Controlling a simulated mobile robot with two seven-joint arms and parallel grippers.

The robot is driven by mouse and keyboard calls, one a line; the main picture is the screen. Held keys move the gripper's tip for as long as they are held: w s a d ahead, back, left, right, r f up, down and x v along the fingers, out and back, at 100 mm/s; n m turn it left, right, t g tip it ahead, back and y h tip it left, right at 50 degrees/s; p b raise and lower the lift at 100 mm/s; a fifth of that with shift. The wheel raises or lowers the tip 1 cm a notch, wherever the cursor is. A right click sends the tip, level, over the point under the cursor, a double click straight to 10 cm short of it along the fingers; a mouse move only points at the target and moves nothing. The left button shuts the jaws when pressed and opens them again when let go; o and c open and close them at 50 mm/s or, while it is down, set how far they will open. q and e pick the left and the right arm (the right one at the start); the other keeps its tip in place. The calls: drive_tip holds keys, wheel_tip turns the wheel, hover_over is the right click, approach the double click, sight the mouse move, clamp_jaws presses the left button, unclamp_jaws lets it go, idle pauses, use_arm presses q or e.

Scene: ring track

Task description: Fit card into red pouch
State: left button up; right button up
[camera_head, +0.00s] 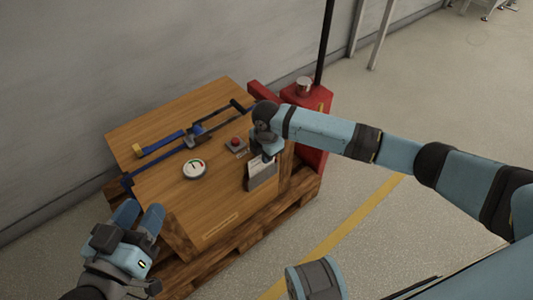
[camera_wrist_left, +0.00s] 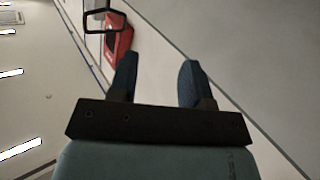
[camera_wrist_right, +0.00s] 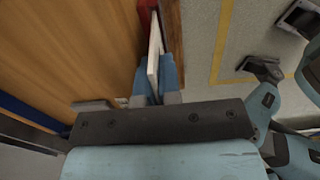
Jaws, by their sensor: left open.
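A white card (camera_wrist_right: 154,55) stands edge-on between the blue fingers of my right gripper (camera_wrist_right: 157,85), which looks shut on it. In the head view my right gripper (camera_head: 266,154) points down at the near right edge of the wooden crate. Below it are the card's white face (camera_head: 258,166) and a grey lower part; I cannot tell whether that part is the card or a holder. A red patch (camera_wrist_right: 145,18) lies beyond the card in the right wrist view; I cannot tell whether it is the pouch. My left gripper (camera_head: 140,217) is open and empty left of the crate.
The wooden crate (camera_head: 220,205) rests on a pallet (camera_head: 228,250). Its top carries a gauge (camera_head: 194,168), a red button (camera_head: 235,142) and a blue slide rail (camera_head: 165,146). A red stand (camera_head: 315,140) with a pole is behind at right.

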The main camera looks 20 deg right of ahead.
wheel_tip(320, 180, up, 2)
drive_tip(key=shift+r+p, duration=0.15)
drive_tip(key=shift+p, duration=0.3)
wheel_tip(320, 180, up, 4)
drive_tip(key=shift+r+p, duration=0.15)
drive_tip(key=shift+p, duration=0.75)
use_arm(q)
drive_tip(key=shift+n+t, duration=0.5)
drive_tip(key=shift+t, duration=0.4)
wheel_tip(320, 180, up, 5)
drive_tip(key=shift+a+r+p, duration=0.1)
drive_tip(key=shift+p, duration=0.95)
use_arm(e)
wheel_tip(320, 180, up, 6)
drive_tip(key=shift+f, duration=0.1)
